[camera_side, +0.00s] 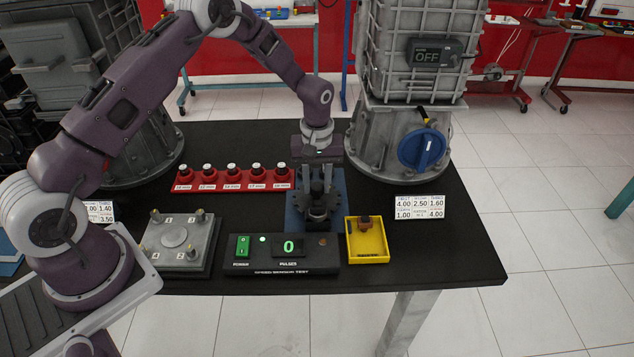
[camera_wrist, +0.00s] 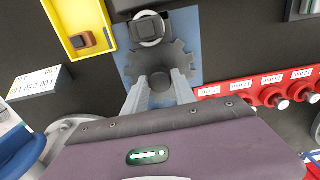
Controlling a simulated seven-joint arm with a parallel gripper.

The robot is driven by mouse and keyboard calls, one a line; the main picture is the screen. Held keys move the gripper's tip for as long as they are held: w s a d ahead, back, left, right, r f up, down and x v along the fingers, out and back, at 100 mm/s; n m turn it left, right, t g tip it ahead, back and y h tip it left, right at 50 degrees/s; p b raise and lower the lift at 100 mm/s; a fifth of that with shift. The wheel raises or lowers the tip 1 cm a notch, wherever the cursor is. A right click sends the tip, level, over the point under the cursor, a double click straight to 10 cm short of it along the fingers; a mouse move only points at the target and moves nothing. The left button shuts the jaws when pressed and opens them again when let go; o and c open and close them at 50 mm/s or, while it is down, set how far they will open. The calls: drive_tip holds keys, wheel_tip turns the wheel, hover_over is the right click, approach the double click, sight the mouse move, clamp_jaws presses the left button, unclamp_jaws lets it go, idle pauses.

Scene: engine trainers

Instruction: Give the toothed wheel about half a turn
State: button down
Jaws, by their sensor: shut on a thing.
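The dark grey toothed wheel (camera_side: 302,200) sits on a blue plate (camera_side: 335,187) near the middle of the table; it also shows in the wrist view (camera_wrist: 182,58). My gripper (camera_side: 318,182) comes down on it from above. In the wrist view my gripper (camera_wrist: 160,84) has its two fingers on either side of the wheel's round hub (camera_wrist: 160,77), shut on it. A block with a round pale-rimmed part (camera_wrist: 148,28) stands at the wheel's edge. The speed sensor test box (camera_side: 283,265) in front shows 0 pulses and a green power switch (camera_side: 243,246).
A yellow tray (camera_side: 382,253) holding a small brown part stands right of the test box. A red rack (camera_side: 232,186) with several black-and-white knobs is at left. A grey plate block (camera_side: 180,247) with posts is front left. A large housing with blue knob (camera_side: 423,149) stands behind right.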

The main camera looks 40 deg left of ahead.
drive_tip(key=m, duration=0.3)
drive_tip(key=shift+m, duration=0.4)
drive_tip(key=m, duration=0.3)
drive_tip(key=shift+m, duration=0.3)
drive_tip(key=m, duration=1.2)
drive_tip(key=shift+m, duration=0.3)
drive_tip(key=m, duration=0.6)
drive_tip(key=shift+m, duration=0.6)
drive_tip(key=c, duration=1)
unclamp_jaws()
